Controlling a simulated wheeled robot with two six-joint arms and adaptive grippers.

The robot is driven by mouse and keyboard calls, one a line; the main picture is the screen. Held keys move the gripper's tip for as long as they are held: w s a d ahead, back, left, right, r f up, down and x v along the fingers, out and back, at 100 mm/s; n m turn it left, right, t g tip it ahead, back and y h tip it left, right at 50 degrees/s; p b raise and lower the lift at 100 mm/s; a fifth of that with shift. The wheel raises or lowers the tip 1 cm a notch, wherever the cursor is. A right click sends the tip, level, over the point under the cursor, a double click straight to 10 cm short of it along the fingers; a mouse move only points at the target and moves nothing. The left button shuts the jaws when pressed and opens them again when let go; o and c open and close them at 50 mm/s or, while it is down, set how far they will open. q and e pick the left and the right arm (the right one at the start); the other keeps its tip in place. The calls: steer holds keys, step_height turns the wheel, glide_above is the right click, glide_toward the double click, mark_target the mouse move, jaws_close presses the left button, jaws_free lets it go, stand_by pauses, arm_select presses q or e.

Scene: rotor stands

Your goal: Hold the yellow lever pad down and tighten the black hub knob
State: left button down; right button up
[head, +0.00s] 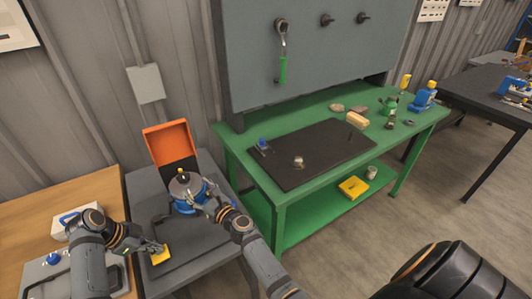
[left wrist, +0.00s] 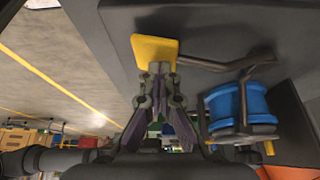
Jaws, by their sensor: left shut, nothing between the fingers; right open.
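The yellow lever pad (head: 161,256) lies at the end of a dark bent lever on the grey bench; it also shows in the left wrist view (left wrist: 150,48). My left gripper (head: 160,248) is shut and empty, its fingertips (left wrist: 160,68) at the pad's edge, seemingly touching it. The rotor stand has a blue body (head: 188,206) under a grey disc, and shows as a blue drum in the left wrist view (left wrist: 240,108). The small black hub knob (head: 184,176) is on top of the disc. My right gripper (head: 212,203) is open beside the stand's right side, apart from the knob.
An open orange box (head: 170,143) stands behind the rotor stand. A green workbench (head: 235,149) with a dark mat, small parts and a blue bottle is to the right. A wooden table (head: 40,215) holding a grey case is at left. A green-handled wrench hangs on the panel.

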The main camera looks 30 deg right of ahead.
mark_target(189, 178)
steer(key=x, duration=0.6)
steer(key=shift+w+a, duration=0.1)
steer(key=shift+w+n+y, duration=0.35)
steer(key=shift+n+y, duration=0.05)
arm_select(q)
steer(key=shift+a, duration=0.1)
arm_select(e)
steer(key=n+g+y, duration=0.1)
steer(key=n+y, duration=0.1)
steer(key=y, duration=0.1)
steer(key=shift+g, duration=0.4)
steer(key=shift+w+d+n+g+y, duration=0.1)
steer(key=shift+d+n+g+y, duration=0.3)
steer(key=shift+n+g+y, duration=0.55)
steer(key=w+d+f+v, duration=0.1)
steer(key=v, duration=1.1)
steer(key=w+d+r+h, duration=0.1)
steer(key=d, duration=0.9)
steer(key=w+d+r+h, duration=0.2)
steer(key=d, duration=0.9)
steer(key=shift+n+g, duration=0.45)
steer(key=shift+w+r, duration=0.1)
